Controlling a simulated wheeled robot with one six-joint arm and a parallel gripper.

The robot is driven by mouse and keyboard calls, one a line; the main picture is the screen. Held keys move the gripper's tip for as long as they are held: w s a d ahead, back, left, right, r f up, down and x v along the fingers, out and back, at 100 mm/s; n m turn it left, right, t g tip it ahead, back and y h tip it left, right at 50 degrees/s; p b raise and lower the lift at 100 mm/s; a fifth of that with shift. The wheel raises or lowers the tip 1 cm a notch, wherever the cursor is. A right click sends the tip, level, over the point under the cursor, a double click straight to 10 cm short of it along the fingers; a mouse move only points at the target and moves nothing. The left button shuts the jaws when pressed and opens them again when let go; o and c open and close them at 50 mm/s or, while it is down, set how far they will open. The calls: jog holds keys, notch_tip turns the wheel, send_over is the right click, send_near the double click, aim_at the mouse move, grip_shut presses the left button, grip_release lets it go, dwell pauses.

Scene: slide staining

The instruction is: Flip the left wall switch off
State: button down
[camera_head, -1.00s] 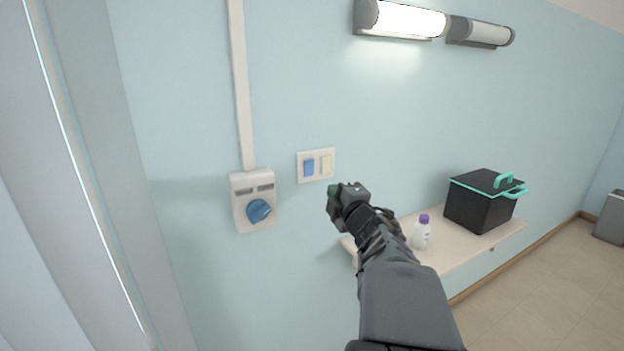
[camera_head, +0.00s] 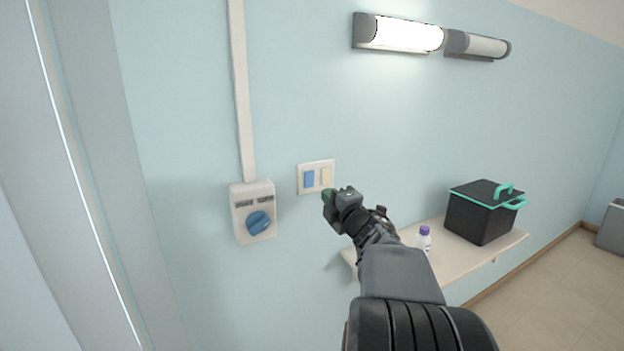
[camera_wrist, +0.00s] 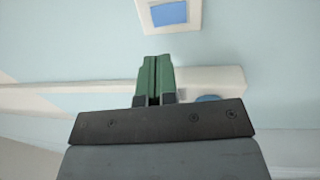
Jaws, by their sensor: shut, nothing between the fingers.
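The wall switch plate (camera_head: 317,164) is white and holds two rockers side by side. The left switch (camera_head: 309,179) is blue and the right switch (camera_head: 327,176) is cream. My gripper (camera_head: 327,197) is shut and empty, just below and slightly right of the plate in the head view. In the wrist view my green fingertips (camera_wrist: 155,62) are together. There the blue switch (camera_wrist: 169,13) shows in its white frame at the top, beyond the tips. The tips look apart from the plate, though the depth gap is hard to judge.
A white box with a blue knob (camera_head: 258,223) is on the wall at left, under a vertical conduit (camera_head: 241,90). A shelf (camera_head: 462,262) at right holds a white bottle (camera_head: 423,240) and a black lidded box (camera_head: 482,215). One wall lamp (camera_head: 400,33) is lit.

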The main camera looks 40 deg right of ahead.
aim_at(309, 176)
jog(key=w, duration=0.3)
jog(key=w+p, duration=0.1)
jog(key=w, duration=0.2)
jog(key=w+d+r+p, duration=0.1)
jog(key=w, duration=0.2)
jog(key=shift+w+d, duration=0.1)
